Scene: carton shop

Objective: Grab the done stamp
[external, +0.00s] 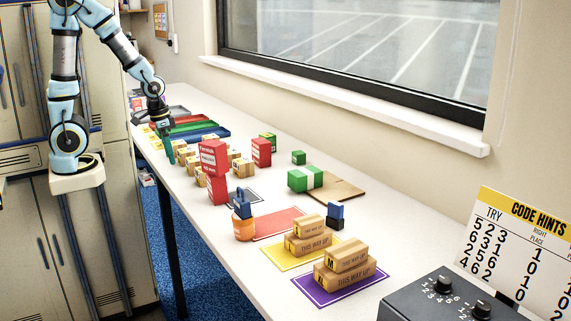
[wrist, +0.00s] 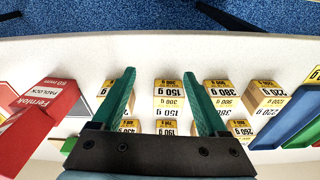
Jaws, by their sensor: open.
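No label reading "done" is legible, so I cannot tell which object is the done stamp. Two stamp-like objects with dark blue tops show in the external view: one (external: 335,216) stands on the table beside the small cartons, the other (external: 242,207) is on or in an orange round holder (external: 244,230). Neither shows in the wrist view. My gripper (external: 170,150) is at the far left end of the table, well away from both. In the wrist view my gripper (wrist: 158,76) is open and empty, above small labelled weight boxes (wrist: 169,96).
Red boxes (external: 214,158) stand mid-table. Coloured trays (external: 205,134) lie at the far end. Cartons sit on a yellow mat (external: 275,256) and a purple mat (external: 312,290). A green box (external: 305,179) lies near a brown board (external: 345,190). A dark dial box (external: 440,300) is at front right.

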